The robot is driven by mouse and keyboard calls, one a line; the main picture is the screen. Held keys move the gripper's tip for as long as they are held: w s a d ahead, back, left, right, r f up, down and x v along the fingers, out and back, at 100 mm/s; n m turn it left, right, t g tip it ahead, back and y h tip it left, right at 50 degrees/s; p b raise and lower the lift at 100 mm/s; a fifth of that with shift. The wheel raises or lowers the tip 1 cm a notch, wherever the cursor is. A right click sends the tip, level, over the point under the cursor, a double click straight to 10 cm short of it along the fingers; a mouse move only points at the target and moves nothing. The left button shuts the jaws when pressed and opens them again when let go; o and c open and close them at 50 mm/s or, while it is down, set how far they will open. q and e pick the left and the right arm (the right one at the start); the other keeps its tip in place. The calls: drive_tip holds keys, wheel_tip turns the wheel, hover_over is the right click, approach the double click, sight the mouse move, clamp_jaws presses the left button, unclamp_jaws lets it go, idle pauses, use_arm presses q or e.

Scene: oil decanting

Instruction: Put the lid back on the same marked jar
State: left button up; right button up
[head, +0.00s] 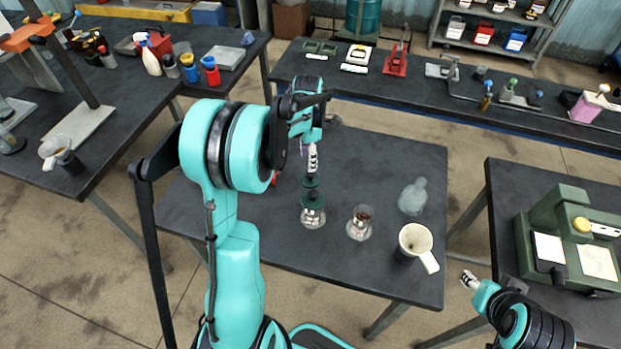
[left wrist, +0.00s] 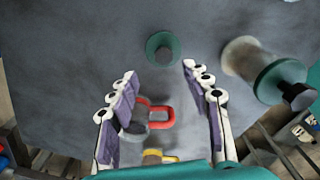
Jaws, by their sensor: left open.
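My left gripper (head: 312,160) points down over the middle table, open and empty. In the left wrist view its fingers (left wrist: 160,74) stand apart. I cannot make out any mark.
A clear bottle (head: 413,196) and a white pitcher (head: 415,241) stand at the table's right side. A red loop-shaped piece (left wrist: 160,114) and a yellow one (left wrist: 158,157) show between the fingers. My right gripper (head: 469,280) is beyond the table's right front edge.

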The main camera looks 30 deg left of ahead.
sight(309, 174)
use_arm(q)
drive_tip(key=shift+f+b, duration=0.3)
drive_tip(key=shift+f, duration=1)
drive_tip(key=f, duration=0.1)
drive_tip(key=f+b, duration=0.1)
drive_tip(key=f, duration=0.3)
drive_tip(key=shift+s+d+f+b, duration=0.1)
drive_tip(key=shift+s+d+b, duration=0.05)
drive_tip(key=shift+d+b, duration=0.2)
drive_tip(key=c, duration=1)
